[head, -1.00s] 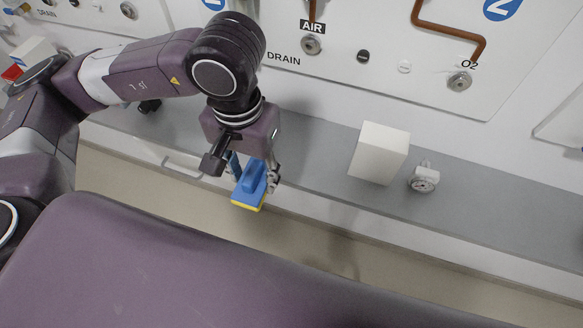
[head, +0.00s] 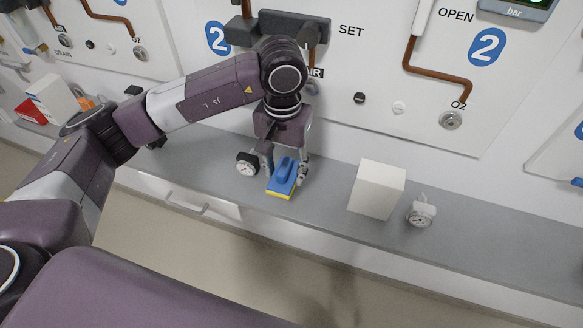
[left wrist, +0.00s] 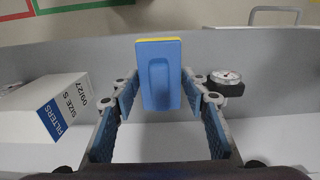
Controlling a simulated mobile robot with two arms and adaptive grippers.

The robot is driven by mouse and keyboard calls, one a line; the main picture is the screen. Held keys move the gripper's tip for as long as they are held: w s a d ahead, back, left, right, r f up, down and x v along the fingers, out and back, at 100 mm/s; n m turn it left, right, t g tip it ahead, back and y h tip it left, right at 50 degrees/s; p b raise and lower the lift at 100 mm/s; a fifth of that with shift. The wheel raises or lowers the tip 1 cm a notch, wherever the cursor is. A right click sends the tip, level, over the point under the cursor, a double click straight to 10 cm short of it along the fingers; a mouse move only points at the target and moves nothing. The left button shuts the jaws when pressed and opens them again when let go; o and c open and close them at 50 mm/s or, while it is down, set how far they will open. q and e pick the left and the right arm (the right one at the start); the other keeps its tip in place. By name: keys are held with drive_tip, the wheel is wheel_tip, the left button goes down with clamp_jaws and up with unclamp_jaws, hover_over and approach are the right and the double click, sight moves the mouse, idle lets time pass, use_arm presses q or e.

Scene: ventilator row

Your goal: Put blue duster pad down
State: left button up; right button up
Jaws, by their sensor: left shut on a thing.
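The blue duster pad (head: 283,178), a blue block with a raised grip and a yellow underside, is held in my left gripper (head: 284,166). My right gripper is not in view.
A round gauge (head: 247,164) stands just left of the left gripper. The shelf between pad and box is clear. The panel wall (head: 350,60) rises behind.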

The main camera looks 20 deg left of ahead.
sight(291, 162)
use_arm(q)
drive_tip(key=w, duration=0.3)
drive_tip(key=shift+w+d+r+p, duration=0.1)
drive_tip(key=shift+w+r+p, duration=0.05)
drive_tip(key=shift+w+p, duration=0.2)
wheel_tip(291, 162, down, 2)
drive_tip(key=shift+w+f+p, duration=0.15)
drive_tip(key=shift+f+p, duration=0.05)
drive_tip(key=shift+p, duration=0.25)
wheel_tip(291, 162, down, 4)
drive_tip(key=shift+r+p, duration=0.1)
drive_tip(key=shift+p, duration=0.55)
drive_tip(key=shift+w+f+p, duration=0.15)
drive_tip(key=shift+f+p, duration=0.15)
drive_tip(key=shift+w+f, duration=0.1)
drive_tip(key=shift+f, duration=0.1)
